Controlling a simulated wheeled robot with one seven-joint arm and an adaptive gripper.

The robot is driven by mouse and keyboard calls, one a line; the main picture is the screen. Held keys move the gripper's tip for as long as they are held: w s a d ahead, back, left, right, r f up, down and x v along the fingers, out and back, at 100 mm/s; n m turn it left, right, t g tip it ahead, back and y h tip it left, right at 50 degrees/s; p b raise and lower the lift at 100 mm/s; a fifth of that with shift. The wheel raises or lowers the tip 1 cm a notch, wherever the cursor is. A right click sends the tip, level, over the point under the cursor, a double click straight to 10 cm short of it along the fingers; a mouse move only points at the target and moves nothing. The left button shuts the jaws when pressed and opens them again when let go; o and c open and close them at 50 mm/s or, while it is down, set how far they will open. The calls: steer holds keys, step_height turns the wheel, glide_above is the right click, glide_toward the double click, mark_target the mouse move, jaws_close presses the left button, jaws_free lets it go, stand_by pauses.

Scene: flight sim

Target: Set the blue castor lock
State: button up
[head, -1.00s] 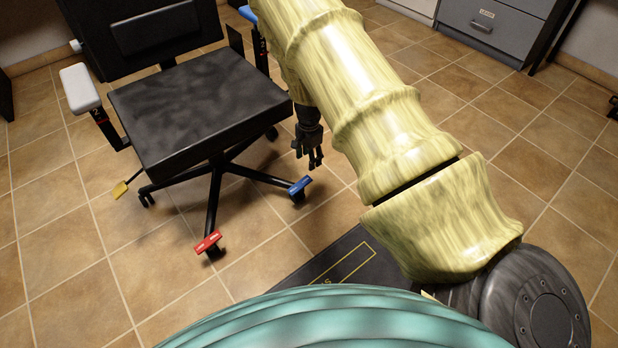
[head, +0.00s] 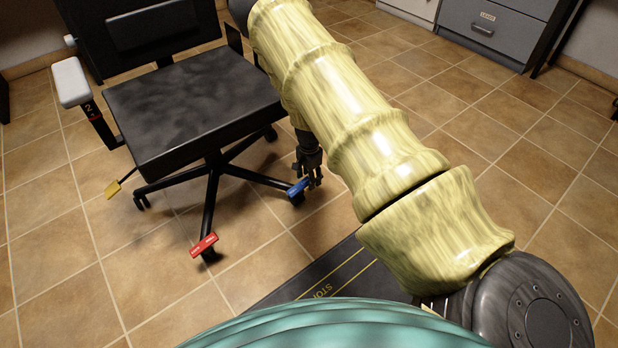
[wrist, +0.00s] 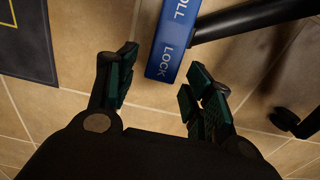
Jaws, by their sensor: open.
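The blue castor lock (head: 298,187) is a small pedal at the end of the chair base's right-hand leg, close to the floor. In the wrist view the blue lock (wrist: 174,45) shows white lettering, ROLL and LOCK, with the LOCK end nearest me. My gripper (head: 312,180) points down just beside and over the lock in the head view. In the wrist view my gripper (wrist: 160,88) is open, with the LOCK end lying ahead of and between its fingers. Nothing is held. I cannot tell whether a finger touches the pedal.
The black office chair (head: 190,100) stands on the tiled floor. A red castor lock (head: 203,245) is at the front leg and a yellow lever (head: 113,188) is at the left. A dark mat (head: 330,275) lies in front. Grey drawers (head: 490,28) stand at the back right.

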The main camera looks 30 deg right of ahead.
steer(key=c, duration=1)
steer(key=shift+d+y+p, duration=0.1)
steer(key=shift+y+p, duration=0.2)
steer(key=shift+p, duration=0.25)
steer(key=shift+d+f+y+p, duration=0.1)
steer(key=shift+f+y+p, duration=0.35)
steer(key=shift+y+p, duration=0.35)
steer(key=shift+d+f+y+p, duration=0.1)
steer(key=shift+f+y+p, duration=0.4)
steer(key=shift+y, duration=0.9)
steer(key=shift+f, duration=0.1)
